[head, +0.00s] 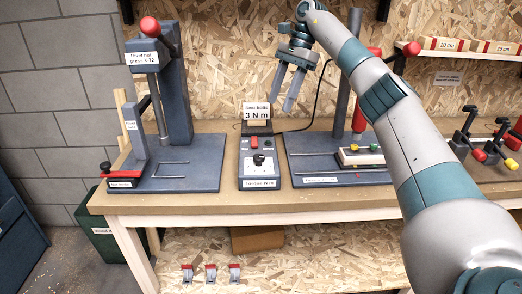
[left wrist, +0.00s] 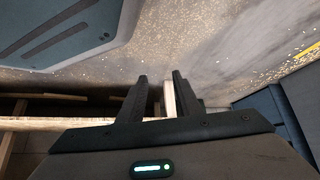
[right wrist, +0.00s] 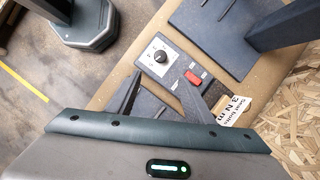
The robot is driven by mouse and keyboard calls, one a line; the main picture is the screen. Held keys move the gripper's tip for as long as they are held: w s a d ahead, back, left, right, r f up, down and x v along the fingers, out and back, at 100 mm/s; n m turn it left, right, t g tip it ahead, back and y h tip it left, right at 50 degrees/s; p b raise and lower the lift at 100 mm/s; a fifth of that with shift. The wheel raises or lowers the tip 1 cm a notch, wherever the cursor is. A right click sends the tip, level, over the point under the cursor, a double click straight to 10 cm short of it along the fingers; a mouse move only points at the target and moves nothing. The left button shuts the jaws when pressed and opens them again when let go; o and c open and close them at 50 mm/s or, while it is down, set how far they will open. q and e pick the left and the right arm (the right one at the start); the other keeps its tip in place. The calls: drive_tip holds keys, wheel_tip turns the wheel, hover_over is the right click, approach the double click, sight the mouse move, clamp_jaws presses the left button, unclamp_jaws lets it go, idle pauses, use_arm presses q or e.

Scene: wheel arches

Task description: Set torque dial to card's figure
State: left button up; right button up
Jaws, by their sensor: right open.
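The torque unit (head: 259,172) is a dark box with a light panel on the bench, labelled Torque N m. Its black dial (head: 258,160) sits on the panel; the dial also shows in the right wrist view (right wrist: 159,57), where its exact setting is too small to read. My right gripper (head: 282,101) is open and empty, above and to the right of the unit, pointing down. My left gripper (left wrist: 157,80) is open and empty in the left wrist view; it is outside the head view.
A red switch (right wrist: 193,78) is on the panel near the dial. A rivet nut press (head: 178,110) stands to the left, and another dark stand (head: 310,160) to the right. Several clamps (head: 492,143) are at the far right. Bare bench lies in front of the unit.

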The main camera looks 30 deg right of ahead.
approach(259, 156)
drive_tip(key=p+x, duration=0.1)
drive_tip(key=x, duration=0.5)
drive_tip(key=shift+a+f+p, duration=0.1)
drive_tip(key=shift+f+p, duration=0.2)
drive_tip(key=shift+f, duration=0.1)
drive_tip(key=shift+a+f, duration=0.1)
drive_tip(key=shift+f, duration=0.15)
drive_tip(key=shift+a+f, duration=0.1)
drive_tip(key=shift+f, duration=0.15)
drive_tip(key=shift+c, duration=0.2)
use_arm(q)
drive_tip(key=s, duration=0.1)
drive_tip(key=s+a+f, duration=0.1)
drive_tip(key=g, duration=0.1)
drive_tip(key=shift+s+a+f, duration=0.3)
drive_tip(key=shift+s+a, duration=0.05)
drive_tip(key=shift+s, duration=0.05)
use_arm(e)
drive_tip(key=c, duration=1)
